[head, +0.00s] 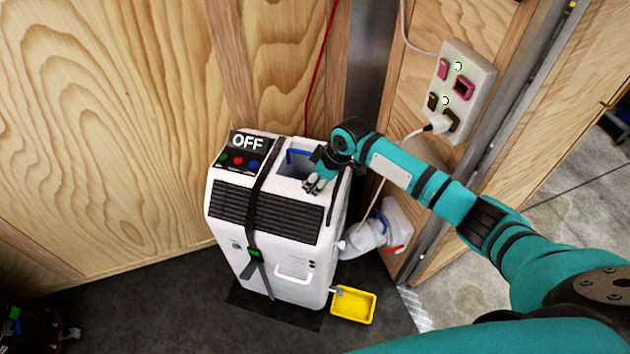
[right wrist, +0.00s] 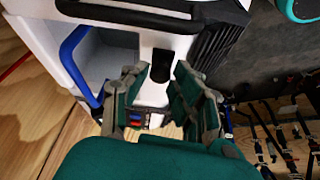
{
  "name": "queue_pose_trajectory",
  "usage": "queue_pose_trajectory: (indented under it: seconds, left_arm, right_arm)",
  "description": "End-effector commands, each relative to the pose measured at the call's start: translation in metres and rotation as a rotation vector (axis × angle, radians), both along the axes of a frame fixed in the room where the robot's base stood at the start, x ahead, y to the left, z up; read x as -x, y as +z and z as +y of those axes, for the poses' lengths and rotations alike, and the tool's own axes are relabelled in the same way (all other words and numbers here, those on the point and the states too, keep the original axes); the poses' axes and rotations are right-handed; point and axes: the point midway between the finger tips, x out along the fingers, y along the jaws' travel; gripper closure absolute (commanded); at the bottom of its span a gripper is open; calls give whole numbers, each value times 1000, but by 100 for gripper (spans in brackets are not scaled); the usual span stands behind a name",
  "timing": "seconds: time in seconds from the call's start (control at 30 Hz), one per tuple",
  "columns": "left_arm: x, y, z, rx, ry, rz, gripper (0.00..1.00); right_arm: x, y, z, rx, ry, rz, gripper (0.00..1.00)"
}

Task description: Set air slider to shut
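A white air unit (head: 262,225) stands by the plywood wall, with a black louvre on its front and an open recess (head: 292,165) in its top. I cannot tell for certain which part is the air slider. My right gripper (head: 315,183) is over the unit's right top edge, beside the recess. In the right wrist view its two fingers (right wrist: 160,78) are apart, with nothing visibly held. A dark oval part (right wrist: 188,73) on the white rim is close by the right finger. Small red and blue parts (right wrist: 135,117) show beyond the fingers. My left gripper is out of view.
A black strap (head: 253,195) crosses the unit; its panel reads OFF (head: 247,142). A blue handle (right wrist: 75,55) is in the recess. A white hose (head: 362,238) joins a wall fitting with a red tab (head: 395,249). A yellow tray (head: 352,305) is on the floor. A socket plate (head: 460,85) is at right.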

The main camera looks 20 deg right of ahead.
Motion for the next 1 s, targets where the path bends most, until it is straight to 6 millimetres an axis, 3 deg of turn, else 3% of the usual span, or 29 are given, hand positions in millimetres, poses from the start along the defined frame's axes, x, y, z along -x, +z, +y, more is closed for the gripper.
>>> queue_pose_trajectory:
  seconds: [0.2,0.53,0.8,1.0]
  left_arm:
    - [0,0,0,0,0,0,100]
    - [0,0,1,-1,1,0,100]
    - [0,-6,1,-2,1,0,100]
    - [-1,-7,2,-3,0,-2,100]
  right_arm:
    - [0,0,0,0,0,0,100]
    - [-2,0,2,-1,0,-1,100]
    - [-30,-1,43,-3,0,-1,100]
    - [-38,0,54,-1,0,-1,100]
